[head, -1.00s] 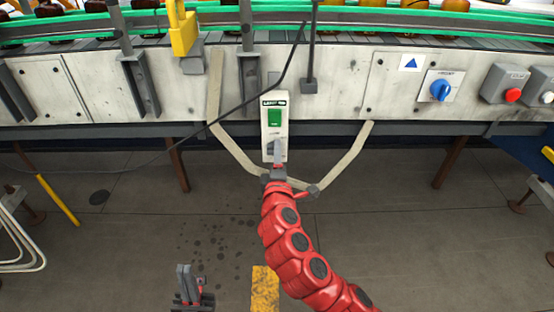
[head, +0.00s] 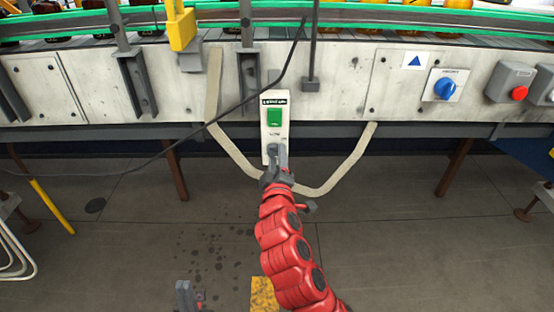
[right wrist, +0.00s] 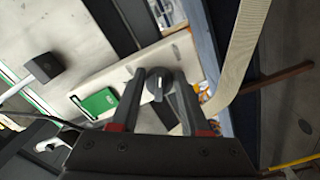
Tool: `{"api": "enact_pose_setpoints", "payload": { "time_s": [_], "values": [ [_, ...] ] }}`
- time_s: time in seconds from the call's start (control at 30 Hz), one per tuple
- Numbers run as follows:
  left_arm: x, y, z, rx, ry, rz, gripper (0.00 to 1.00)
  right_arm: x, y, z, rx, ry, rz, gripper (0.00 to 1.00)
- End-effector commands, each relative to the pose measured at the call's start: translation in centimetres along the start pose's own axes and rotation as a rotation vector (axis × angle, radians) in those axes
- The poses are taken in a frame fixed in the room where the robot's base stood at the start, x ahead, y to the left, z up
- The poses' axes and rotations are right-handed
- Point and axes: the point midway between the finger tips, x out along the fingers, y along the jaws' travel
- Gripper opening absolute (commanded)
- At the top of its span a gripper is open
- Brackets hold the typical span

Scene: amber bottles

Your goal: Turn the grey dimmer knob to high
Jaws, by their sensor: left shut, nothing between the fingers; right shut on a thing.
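A narrow white control panel (head: 267,114) with a green square button (head: 274,117) hangs on the conveyor's front. The grey dimmer knob (right wrist: 158,80) is a round dial with a light pointer mark, low on the panel. My right gripper (head: 277,152) is at the panel's lower end and mostly hides the knob in the head view. In the right wrist view its fingers (right wrist: 160,90) lie on both sides of the knob, shut on it. My left gripper (head: 186,294) is shut and empty, low over the floor.
A blue rotary switch (head: 445,89) and a red button (head: 519,93) are on the conveyor front to the right. A black cable (head: 240,112) crosses left of the panel.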

Motion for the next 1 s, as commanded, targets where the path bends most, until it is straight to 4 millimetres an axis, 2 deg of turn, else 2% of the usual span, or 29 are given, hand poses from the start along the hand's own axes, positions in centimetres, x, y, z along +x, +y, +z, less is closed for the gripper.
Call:
{"api": "enact_pose_setpoints", "payload": {
  "time_s": [0.33, 0.37, 0.5, 0.83, 1.0],
  "values": [
    [0.0, 0.0, 0.0, 0.000, 0.000, 0.000, 0.00, 0.0, 0.0, 0.0, 0.003, -0.001, -0.001, 0.00],
    [0.0, 0.0, 0.0, 0.000, 0.000, 0.000, 0.00, 0.0, 0.0, 0.0, 0.003, -0.001, -0.001, 0.49],
    [0.0, 0.0, 0.0, 0.000, 0.000, 0.000, 0.00, 0.0, 0.0, 0.0, 0.002, 0.000, -0.001, 0.74],
    [0.0, 0.0, 0.0, 0.000, 0.000, 0.000, 0.00, -0.1, 0.0, 0.0, 0.002, 0.001, -0.001, 0.75],
    [0.4, 0.0, -0.1, 0.000, 0.000, 0.000, 0.00, -1.9, 0.0, -0.1, 0.000, 0.002, -0.002, 0.75]
  ]
}}
